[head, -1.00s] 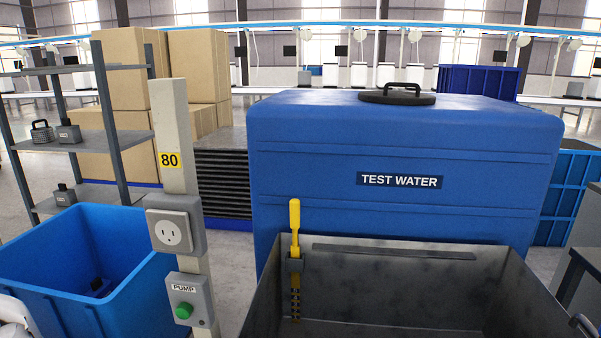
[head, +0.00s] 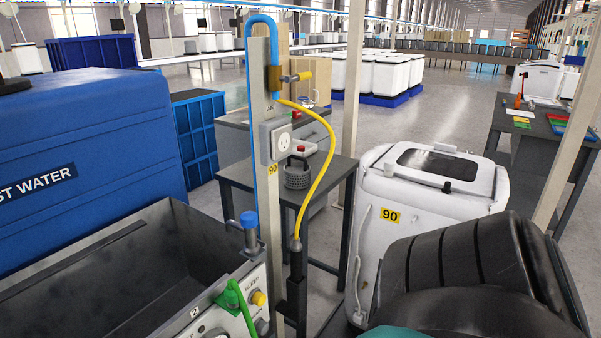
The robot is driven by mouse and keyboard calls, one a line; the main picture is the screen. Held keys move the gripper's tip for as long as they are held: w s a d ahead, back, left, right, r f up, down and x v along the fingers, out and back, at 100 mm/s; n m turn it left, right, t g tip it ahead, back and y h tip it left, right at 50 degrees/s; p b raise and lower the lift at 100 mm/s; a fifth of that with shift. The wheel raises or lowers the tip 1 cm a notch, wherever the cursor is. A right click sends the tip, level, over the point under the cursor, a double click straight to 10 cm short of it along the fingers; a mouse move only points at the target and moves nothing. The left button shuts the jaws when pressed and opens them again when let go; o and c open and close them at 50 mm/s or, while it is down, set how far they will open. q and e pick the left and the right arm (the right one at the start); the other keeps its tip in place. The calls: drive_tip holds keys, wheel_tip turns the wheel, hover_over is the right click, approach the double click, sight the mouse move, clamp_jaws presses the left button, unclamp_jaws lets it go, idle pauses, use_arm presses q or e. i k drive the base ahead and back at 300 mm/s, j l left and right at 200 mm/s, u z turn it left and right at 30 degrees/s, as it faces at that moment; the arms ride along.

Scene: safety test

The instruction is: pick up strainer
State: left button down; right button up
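A small dark grey perforated basket with a handle, which looks like the strainer (head: 297,174), stands on a dark table (head: 330,174) just right of the post. It is upright, and the post and its yellow hose partly cross the table in front. Neither of my grippers is in view.
A post with outlet 90 (head: 274,140), a blue pipe and a yellow hose (head: 327,150) stands before the table. A grey metal sink (head: 170,245) is at lower left, a white machine (head: 425,215) to the right. A large black ribbed form (head: 470,270) fills the lower right.

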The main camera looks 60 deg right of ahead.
sight(297, 175)
drive_tip(key=z, duration=1.95)
drive_tip(key=i+l, duration=0.25)
drive_tip(key=i+l+u, duration=0.15)
drive_tip(key=l, duration=0.3)
drive_tip(key=i+l, duration=0.3)
drive_tip(key=l+u, duration=0.05)
drive_tip(key=l, duration=0.05)
